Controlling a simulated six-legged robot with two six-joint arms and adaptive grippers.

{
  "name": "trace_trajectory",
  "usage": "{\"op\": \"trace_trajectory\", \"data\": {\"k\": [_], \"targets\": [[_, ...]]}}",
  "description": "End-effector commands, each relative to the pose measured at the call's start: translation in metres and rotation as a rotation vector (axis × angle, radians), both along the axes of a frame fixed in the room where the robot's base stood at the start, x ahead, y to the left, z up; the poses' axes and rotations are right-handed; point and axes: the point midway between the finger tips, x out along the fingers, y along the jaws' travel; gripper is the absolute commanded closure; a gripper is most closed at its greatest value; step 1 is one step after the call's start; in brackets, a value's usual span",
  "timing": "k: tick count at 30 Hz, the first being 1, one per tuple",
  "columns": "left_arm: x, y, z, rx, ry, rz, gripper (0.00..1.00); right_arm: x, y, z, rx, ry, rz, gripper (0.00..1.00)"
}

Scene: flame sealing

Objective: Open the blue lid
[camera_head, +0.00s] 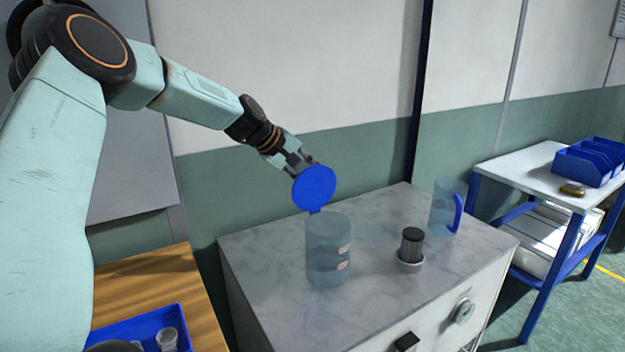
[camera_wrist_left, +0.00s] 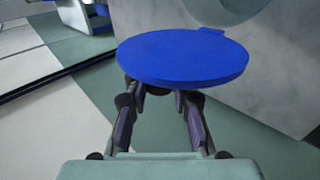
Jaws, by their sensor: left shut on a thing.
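The blue lid (camera_head: 315,188) is a round disc held tilted, nearly upright, above the back rim of a clear cylindrical container (camera_head: 328,250) on the marble-topped cabinet. A small blue tab at its lower edge reaches down to the container's rim. My left gripper (camera_head: 296,164) is at the lid's upper left edge and shut on it. In the left wrist view the blue lid (camera_wrist_left: 185,57) covers the fingertips of my left gripper (camera_wrist_left: 160,92), so the exact contact is hidden. The container's mouth is uncovered. My right gripper is not in view.
A dark-capped small item (camera_head: 411,245) stands right of the container on the marble top (camera_head: 375,285). A clear jug with a blue handle (camera_head: 447,208) stands behind it at the right. A blue tray (camera_head: 140,328) lies on the wooden table at lower left. A side table with blue bins (camera_head: 590,162) is farther right.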

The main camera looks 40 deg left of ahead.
Motion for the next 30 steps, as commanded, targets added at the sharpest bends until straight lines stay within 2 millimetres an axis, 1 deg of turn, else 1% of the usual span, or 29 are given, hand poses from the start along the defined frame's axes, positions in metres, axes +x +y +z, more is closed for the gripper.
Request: {"op": "trace_trajectory", "data": {"k": [1, 3, 20, 21, 27, 29, 30], "targets": [[0.0011, 0.0035, 0.0015, -0.005, -0.002, 0.002, 1.0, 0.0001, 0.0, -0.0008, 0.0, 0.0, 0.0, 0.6], [0.0017, 0.0042, 0.0018, -0.015, -0.001, 0.002, 1.0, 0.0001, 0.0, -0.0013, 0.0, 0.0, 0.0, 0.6], [0.0026, 0.005, 0.0039, -0.033, 0.003, 0.0, 1.0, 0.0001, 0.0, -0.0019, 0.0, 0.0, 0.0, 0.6], [0.0027, 0.0051, 0.0041, -0.033, 0.003, 0.0, 0.78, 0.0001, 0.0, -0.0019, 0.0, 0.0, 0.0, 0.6], [0.0024, 0.0042, 0.0031, -0.034, 0.004, -0.001, 0.61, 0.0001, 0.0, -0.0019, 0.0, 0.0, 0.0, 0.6], [0.0022, 0.0039, 0.0026, -0.034, 0.006, -0.001, 0.56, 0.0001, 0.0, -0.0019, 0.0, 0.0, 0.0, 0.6], [0.0021, 0.0037, 0.0023, -0.034, 0.006, -0.001, 0.55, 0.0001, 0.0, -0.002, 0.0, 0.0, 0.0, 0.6]]}}
